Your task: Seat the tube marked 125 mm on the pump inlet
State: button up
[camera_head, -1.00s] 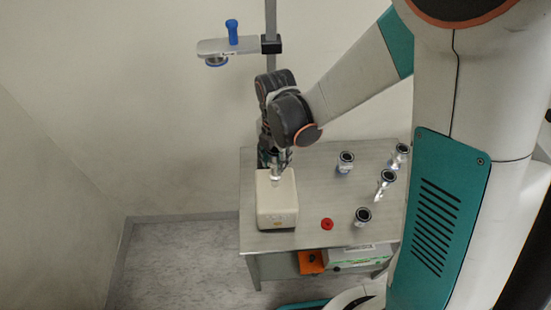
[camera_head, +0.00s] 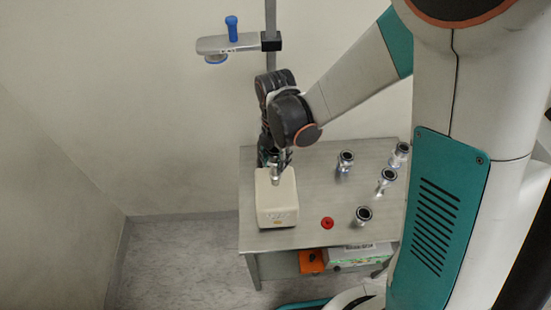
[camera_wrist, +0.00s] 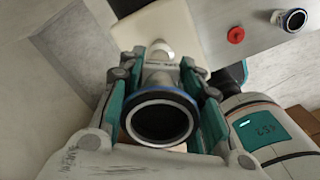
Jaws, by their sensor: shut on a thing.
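My gripper (camera_wrist: 160,100) is shut on a metal tube (camera_wrist: 158,78) whose near flange has a blue ring and a dark open bore facing the wrist camera. Small print on the tube is too small to read. The tube's far end points at the cream pump box (camera_wrist: 185,28), where a pale round fitting (camera_wrist: 160,47) shows. In the head view my gripper (camera_head: 274,162) is above the back part of the pump (camera_head: 278,208), with the tube's silver end (camera_head: 275,178) low over its top. I cannot tell whether tube and inlet touch.
Several metal tubes with dark openings stand on the table's right side, one at the front (camera_head: 362,216). A red cap (camera_head: 327,223) lies right of the pump.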

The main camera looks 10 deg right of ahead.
jog(key=o, duration=1.2)
jog(key=shift+r, duration=0.1)
notch_tip(320, 180, up, 7)
jog(key=shift+r, duration=0.15)
